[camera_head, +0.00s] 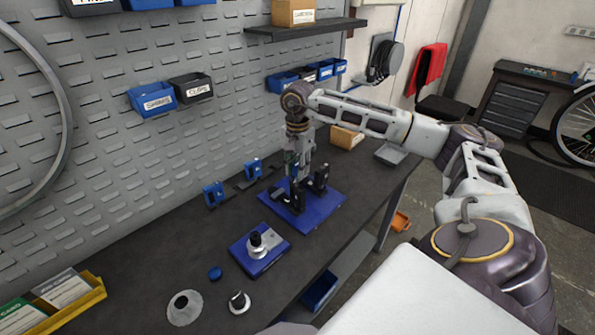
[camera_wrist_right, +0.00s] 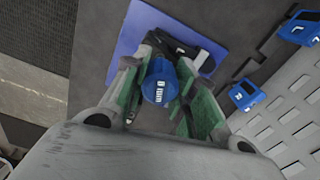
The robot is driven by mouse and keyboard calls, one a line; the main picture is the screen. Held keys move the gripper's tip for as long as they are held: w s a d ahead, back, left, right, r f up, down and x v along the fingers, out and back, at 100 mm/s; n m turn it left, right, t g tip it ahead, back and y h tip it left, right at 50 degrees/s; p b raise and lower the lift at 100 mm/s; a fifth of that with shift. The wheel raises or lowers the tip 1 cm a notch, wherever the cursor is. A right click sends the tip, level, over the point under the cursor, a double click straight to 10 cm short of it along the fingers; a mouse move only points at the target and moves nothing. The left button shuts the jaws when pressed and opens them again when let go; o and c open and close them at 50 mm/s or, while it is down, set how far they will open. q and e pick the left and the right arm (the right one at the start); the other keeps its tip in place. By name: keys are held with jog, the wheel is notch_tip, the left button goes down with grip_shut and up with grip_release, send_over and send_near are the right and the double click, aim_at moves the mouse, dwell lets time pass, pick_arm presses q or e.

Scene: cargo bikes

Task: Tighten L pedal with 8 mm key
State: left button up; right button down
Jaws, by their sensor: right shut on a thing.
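My right gripper (camera_head: 298,175) points down over a blue plate (camera_head: 325,212) with black parts on it. In the right wrist view its green-padded fingers (camera_wrist_right: 165,95) are shut on a blue-capped key marked 8 mm (camera_wrist_right: 160,82). The blue plate (camera_wrist_right: 135,32) lies below the key. A black pedal part (camera_wrist_right: 192,48) with a white mark, apparently L, lies on the plate just beyond the key. The key's lower end is hidden behind its cap, so I cannot tell whether it touches the pedal. My left gripper is not in view.
A second blue block (camera_head: 252,262) carries a black knob with a silver base. Blue holders (camera_head: 213,194) stand by the pegboard. A cardboard box (camera_head: 347,137) stands behind the arm.

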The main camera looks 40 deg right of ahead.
jog(key=shift+s+a+f+n, duration=0.1)
jog(key=shift+f+n, duration=0.2)
jog(key=shift+n, duration=1.1)
jog(key=shift+n+b, duration=0.35)
jog(key=shift+n, duration=0.15)
jog(key=shift+n+b, duration=0.3)
jog(key=shift+n, duration=2.1)
jog(key=shift+n+b, duration=0.35)
jog(key=shift+n, duration=2.85)
jog(key=shift+r, duration=0.35)
